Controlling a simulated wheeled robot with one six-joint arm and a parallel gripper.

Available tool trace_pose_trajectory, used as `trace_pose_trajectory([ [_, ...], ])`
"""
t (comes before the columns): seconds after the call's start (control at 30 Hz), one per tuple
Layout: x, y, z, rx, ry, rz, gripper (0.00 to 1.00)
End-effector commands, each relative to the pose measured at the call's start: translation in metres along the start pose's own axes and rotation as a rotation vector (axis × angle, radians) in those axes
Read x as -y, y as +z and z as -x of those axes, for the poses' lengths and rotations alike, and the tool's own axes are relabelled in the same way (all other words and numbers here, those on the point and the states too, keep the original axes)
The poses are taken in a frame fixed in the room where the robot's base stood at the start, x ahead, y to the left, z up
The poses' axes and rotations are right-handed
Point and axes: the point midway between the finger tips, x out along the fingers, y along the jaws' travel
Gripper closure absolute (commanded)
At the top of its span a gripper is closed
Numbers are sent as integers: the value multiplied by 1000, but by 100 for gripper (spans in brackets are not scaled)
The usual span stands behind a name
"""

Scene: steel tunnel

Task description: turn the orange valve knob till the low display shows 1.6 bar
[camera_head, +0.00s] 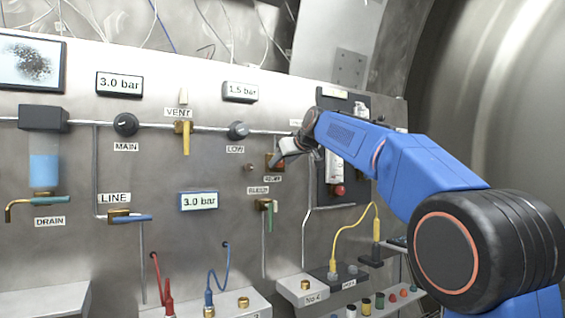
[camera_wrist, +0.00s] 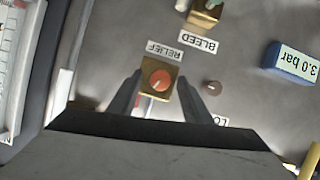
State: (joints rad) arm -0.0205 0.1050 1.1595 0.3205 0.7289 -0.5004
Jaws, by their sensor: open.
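The orange valve knob (camera_wrist: 160,79), with a pale pointer line, sits on a square brass body above the panel, by the label RELIEF. My gripper (camera_wrist: 157,94) is open, one finger on each side of the knob and brass body in the wrist view; I cannot tell whether they touch. In the head view my gripper (camera_head: 287,151) is at the panel and partly hides the knob (camera_head: 281,164). The low display (camera_head: 240,91) reads 1.5 bar, above the black LOW knob (camera_head: 238,130).
Two other displays read 3.0 bar, one upper left (camera_head: 119,84) and one blue-framed (camera_head: 198,201). The green-handled BLEED valve (camera_head: 265,205) is just below the relief valve. The yellow VENT handle (camera_head: 184,133) is to its left. A dark panel with a red button (camera_head: 338,190) is to its right.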

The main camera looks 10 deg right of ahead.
Motion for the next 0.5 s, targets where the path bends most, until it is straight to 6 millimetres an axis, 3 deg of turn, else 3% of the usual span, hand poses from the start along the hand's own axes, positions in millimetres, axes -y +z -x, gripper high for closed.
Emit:
trace_pose_trajectory([
  [0.2,0,0,0,0,0,0,58],
  [0.37,0,0,0,0,0,0,96],
  [0.5,0,0,0,0,-2,-5,96],
])
